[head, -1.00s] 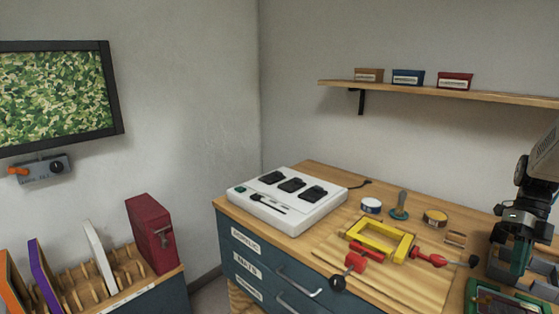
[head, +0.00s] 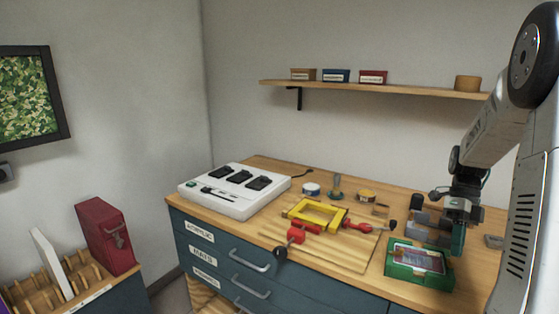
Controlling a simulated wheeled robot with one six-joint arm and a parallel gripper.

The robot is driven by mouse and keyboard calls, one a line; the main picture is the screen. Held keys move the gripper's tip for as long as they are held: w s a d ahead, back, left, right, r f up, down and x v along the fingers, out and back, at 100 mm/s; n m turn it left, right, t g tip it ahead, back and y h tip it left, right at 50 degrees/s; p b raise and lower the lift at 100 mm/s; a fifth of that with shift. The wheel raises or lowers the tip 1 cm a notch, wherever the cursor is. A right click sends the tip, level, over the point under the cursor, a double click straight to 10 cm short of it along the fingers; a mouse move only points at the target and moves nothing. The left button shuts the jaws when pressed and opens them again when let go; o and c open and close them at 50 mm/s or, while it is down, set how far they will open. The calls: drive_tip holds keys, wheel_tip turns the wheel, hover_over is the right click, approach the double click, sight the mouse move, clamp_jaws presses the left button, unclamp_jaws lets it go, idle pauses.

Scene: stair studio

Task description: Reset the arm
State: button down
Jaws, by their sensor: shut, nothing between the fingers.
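My gripper (head: 458,240) is at the right of the head view, pointing down over the workbench (head: 340,271). Its fingers are shut with nothing between them. They are just beside the back right corner of a green tray (head: 402,271) that holds a flat card-like piece. Grey blocks (head: 424,233) stand behind and to the left of the fingers. Whether the fingertips touch the tray or the bench cannot be told.
A yellow frame (head: 306,221) with red clamps (head: 296,235) lies on a wooden board left of the tray. A white charger-like box (head: 215,202) stands at the bench's left. A shelf (head: 410,91) with small boxes is on the wall. A rack with a red binder (head: 104,236) is far left.

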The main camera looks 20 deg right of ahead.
drive_tip(key=n, duration=0.1)
drive_tip(key=s+a+f+n, duration=0.1)
drive_tip(key=n, duration=0.1)
drive_tip(key=shift+n, duration=0.3)
drive_tip(key=s+a+r+n+t+h, duration=0.1)
drive_tip(key=s+a+r+n+t, duration=0.1)
drive_tip(key=a+n, duration=0.7)
drive_tip(key=s+a+r+n+t+h, duration=0.2)
drive_tip(key=s+a+r+n, duration=0.3)
drive_tip(key=a+n, duration=0.4)
drive_tip(key=s+a+r+n+t+h, duration=0.1)
drive_tip(key=s+a+n, duration=0.4)
drive_tip(key=a+n, duration=0.5)
wheel_tip(320, 180, up, 2)
drive_tip(key=shift+r+n+t+h, duration=0.2)
drive_tip(key=shift+n+t+h, duration=0.1)
drive_tip(key=shift+n+t, duration=0.3)
drive_tip(key=c, duration=1.5)
unclamp_jaws()
drive_tip(key=shift+s+a+r, duration=0.15)
drive_tip(key=shift+a, duration=0.15)
drive_tip(key=shift+o, duration=0.2)
